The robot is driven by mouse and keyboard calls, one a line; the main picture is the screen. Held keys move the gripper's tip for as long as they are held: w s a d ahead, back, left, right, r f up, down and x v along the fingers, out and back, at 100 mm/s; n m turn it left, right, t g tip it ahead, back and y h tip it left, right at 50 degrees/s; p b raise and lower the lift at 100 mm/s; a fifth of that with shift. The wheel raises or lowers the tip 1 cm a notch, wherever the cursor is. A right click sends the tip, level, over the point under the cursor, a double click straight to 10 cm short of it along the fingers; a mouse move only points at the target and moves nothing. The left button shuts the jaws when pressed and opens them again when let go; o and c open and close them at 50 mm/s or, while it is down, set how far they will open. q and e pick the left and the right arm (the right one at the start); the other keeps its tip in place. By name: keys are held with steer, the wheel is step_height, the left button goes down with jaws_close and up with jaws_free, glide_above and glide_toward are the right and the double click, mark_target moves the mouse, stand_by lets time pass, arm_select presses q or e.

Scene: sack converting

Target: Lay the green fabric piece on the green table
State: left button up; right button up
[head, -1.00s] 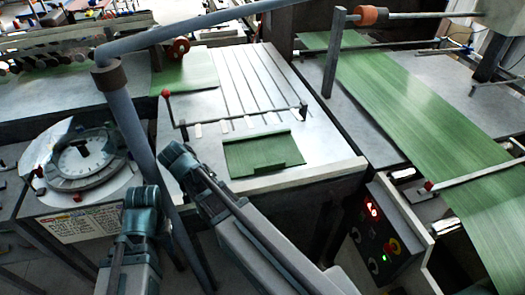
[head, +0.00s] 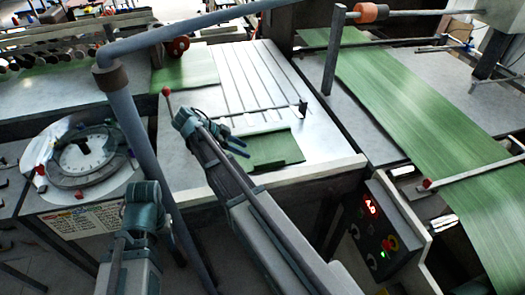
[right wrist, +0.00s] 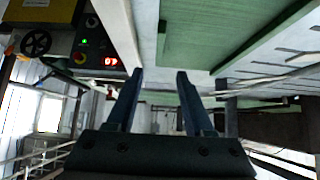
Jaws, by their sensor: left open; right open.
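The green fabric piece (head: 272,148) lies flat on a pale metal table (head: 205,118), near its front edge, with a small flap on its near side. My right gripper (head: 242,148) is over its left part and hides some of it. In the right wrist view the right gripper (right wrist: 157,78) is open with nothing between its fingers, and a green panel (right wrist: 205,40), apparently the fabric, is beyond them. My left gripper (head: 145,195) is at the lower left, away from the fabric; its fingertips are hard to make out. I cannot tell which surface is the green table.
Another green sheet (head: 185,70) lies at the table's back left. A long green web (head: 425,110) runs down the machine on the right. A grey pipe (head: 125,115) rises in front of the dial unit (head: 82,155). A control box (head: 375,225) sits right of the table front.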

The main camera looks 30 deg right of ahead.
steer(key=b, duration=0.4)
glide_toward(268, 162)
steer(key=x, duration=0.3)
steer(key=shift+a+f, duration=0.1)
steer(key=shift+d+f+b, duration=0.2)
steer(key=shift+d+b, duration=0.1)
steer(key=shift+d, duration=0.15)
steer(key=b+x, duration=0.3)
steer(key=x, duration=0.2)
steer(key=shift+s+d+b, duration=0.1)
steer(key=shift+b, duration=0.2)
jaws_close()
